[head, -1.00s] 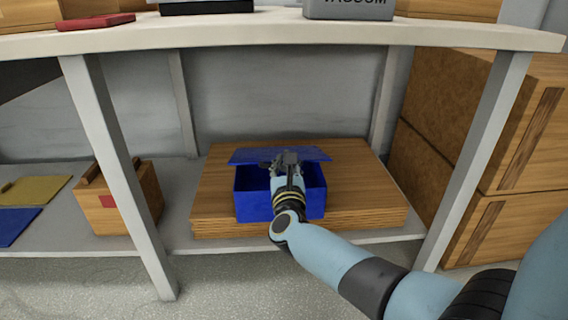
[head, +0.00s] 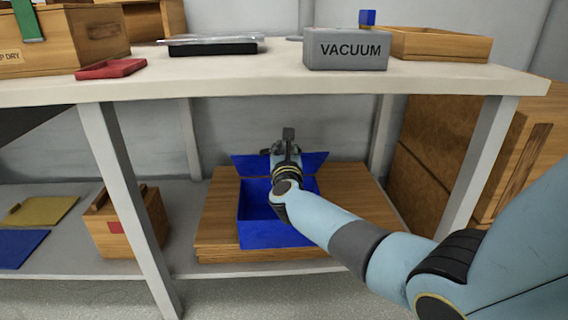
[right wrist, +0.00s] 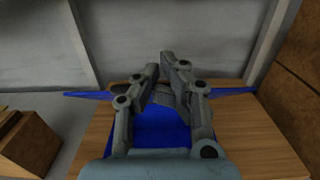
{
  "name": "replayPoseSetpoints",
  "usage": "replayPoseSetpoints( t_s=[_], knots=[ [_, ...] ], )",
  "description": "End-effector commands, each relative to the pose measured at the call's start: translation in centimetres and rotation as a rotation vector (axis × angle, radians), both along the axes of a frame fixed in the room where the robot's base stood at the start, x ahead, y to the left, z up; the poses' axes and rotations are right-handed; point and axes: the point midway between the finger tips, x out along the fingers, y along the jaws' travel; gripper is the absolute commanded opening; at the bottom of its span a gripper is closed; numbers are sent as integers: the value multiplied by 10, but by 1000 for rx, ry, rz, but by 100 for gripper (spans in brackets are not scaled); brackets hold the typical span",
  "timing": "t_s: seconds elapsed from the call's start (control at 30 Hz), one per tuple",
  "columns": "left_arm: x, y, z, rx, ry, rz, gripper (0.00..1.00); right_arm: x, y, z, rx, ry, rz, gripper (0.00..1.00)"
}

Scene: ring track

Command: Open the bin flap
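The blue bin (head: 255,230) sits on a wooden board on the lower shelf, and its inside shows from above. Its blue flap (head: 316,163) stands tilted up at the bin's back edge. My right gripper (head: 287,140) reaches over the bin at the flap, covering the flap's middle. In the right wrist view the gripper's fingers (right wrist: 163,65) are drawn close together, with nothing clearly held. The flap's ends (right wrist: 86,95) show on both sides of them. Whether the fingers touch the flap is hidden. My left gripper is not in view.
The white tabletop (head: 220,85) runs above the bin, with a grey VACUUM box (head: 346,50) on it. A table leg (head: 127,205) stands to the left, and another (head: 480,165) to the right. A wooden box (head: 128,225) stands left of the board (head: 215,225).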

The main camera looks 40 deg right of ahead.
Motion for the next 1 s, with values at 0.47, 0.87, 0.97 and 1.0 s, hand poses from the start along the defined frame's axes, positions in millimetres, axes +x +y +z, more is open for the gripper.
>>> replayPoseSetpoints(
  t_s=[0.47, 0.87, 0.97, 1.0],
  knots=[
    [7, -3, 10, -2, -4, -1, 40, 65, -40, 47, 2, 3, -1, 0],
    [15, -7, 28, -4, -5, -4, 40, 86, -53, 58, 2, 3, 0, 0],
    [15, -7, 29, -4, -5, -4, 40, 87, -54, 58, 2, 3, 0, 0],
    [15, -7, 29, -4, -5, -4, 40, 87, -54, 58, 2, 3, 0, 0]
  ],
)
